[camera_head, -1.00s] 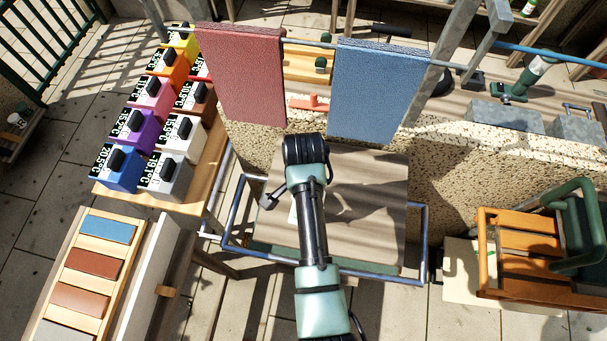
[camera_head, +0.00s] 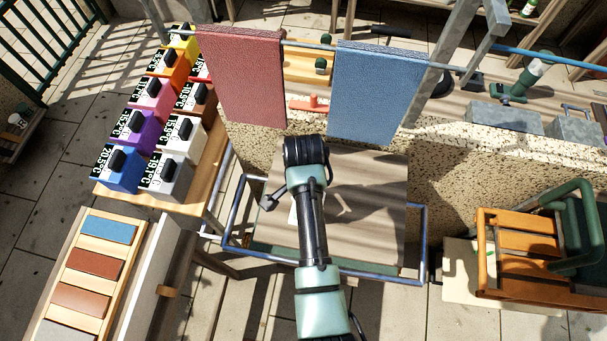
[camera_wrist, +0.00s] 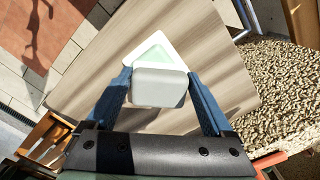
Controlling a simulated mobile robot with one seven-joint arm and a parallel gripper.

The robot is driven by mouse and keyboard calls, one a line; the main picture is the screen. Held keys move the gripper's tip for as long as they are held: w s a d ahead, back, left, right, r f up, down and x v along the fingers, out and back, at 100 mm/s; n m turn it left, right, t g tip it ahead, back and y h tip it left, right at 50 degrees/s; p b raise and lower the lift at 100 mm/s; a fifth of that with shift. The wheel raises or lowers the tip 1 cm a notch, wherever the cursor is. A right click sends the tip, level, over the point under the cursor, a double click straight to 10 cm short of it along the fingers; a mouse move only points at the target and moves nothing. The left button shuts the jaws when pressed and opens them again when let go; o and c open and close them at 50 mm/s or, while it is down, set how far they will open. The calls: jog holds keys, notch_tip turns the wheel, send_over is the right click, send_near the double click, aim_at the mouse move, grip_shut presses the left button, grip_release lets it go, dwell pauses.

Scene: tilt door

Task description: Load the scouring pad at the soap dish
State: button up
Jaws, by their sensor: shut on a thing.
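A pale grey-white block, seemingly the scouring pad (camera_wrist: 160,87), sits between the two blue fingers of my gripper (camera_wrist: 159,78) in the wrist view. My gripper is shut on it. A white triangular dish with a light green inside, seemingly the soap dish (camera_wrist: 153,56), lies on the wooden tabletop just beyond the block. The block covers the dish's near part in this view. I cannot tell whether the block touches the dish. In the head view my arm hides the fingers and block, and only a white sliver of the dish (camera_head: 293,213) shows.
The wooden tabletop (camera_head: 370,200) has bare room around the dish, with metal rails (camera_head: 424,240) at its sides. A red cloth (camera_head: 245,80) and a blue cloth (camera_head: 375,95) hang behind it. Coloured boxes (camera_head: 120,168) stand left, a wooden chair (camera_head: 530,240) right.

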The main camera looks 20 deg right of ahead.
jog(key=shift+r+p, duration=3.4)
jog(key=shift+r, duration=0.1)
jog(key=shift+f, duration=0.1)
